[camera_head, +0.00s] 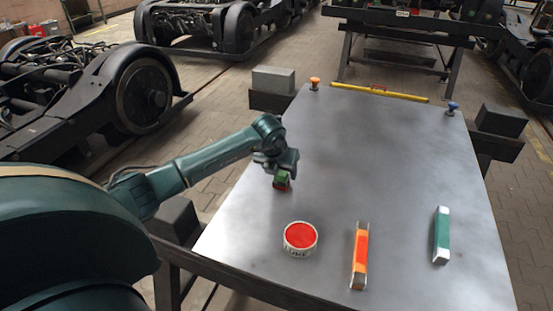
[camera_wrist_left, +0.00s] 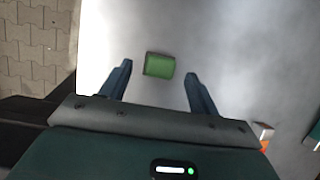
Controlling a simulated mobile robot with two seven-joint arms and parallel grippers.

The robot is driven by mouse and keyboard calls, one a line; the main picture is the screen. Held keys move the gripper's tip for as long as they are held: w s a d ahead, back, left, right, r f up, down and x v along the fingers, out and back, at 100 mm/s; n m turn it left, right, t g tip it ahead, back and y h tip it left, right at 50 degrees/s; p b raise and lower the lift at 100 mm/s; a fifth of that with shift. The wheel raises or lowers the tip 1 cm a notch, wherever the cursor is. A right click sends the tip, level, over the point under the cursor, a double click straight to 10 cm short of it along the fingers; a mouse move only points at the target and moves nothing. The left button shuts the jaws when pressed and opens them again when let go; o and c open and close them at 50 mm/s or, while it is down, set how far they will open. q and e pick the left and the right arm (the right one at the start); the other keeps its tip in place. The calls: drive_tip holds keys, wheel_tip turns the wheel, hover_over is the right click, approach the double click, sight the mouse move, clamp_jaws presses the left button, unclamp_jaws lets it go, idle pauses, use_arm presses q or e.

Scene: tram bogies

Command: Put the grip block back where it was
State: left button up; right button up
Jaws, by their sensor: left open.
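In the left wrist view the green block (camera_wrist_left: 159,65) lies ahead of the hand, between the lines of the two fingers. My left gripper (camera_head: 281,172) is directly over the block, open, with its fingers (camera_wrist_left: 158,72) apart on either side and a visible gap to the block. Whether the fingertips reach down beside it I cannot tell. My right gripper is not in view.
On the table (camera_head: 360,150) stand a round tin with a red top (camera_head: 300,236), an orange bar with pale ends (camera_head: 360,255) and a green bar with white ends (camera_head: 441,236). A yellow bar (camera_head: 380,92) lies along the far edge between orange (camera_head: 315,83) and blue (camera_head: 452,108) knobs. The table's middle is clear.

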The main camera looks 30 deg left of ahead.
use_arm(q)
drive_tip(key=v, duration=0.8)
drive_tip(key=shift+r+b, duration=0.2)
drive_tip(key=shift+b, duration=0.15)
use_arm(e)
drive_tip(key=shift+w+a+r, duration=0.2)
use_arm(q)
drive_tip(key=shift+s+f, duration=0.1)
drive_tip(key=shift+s, duration=0.1)
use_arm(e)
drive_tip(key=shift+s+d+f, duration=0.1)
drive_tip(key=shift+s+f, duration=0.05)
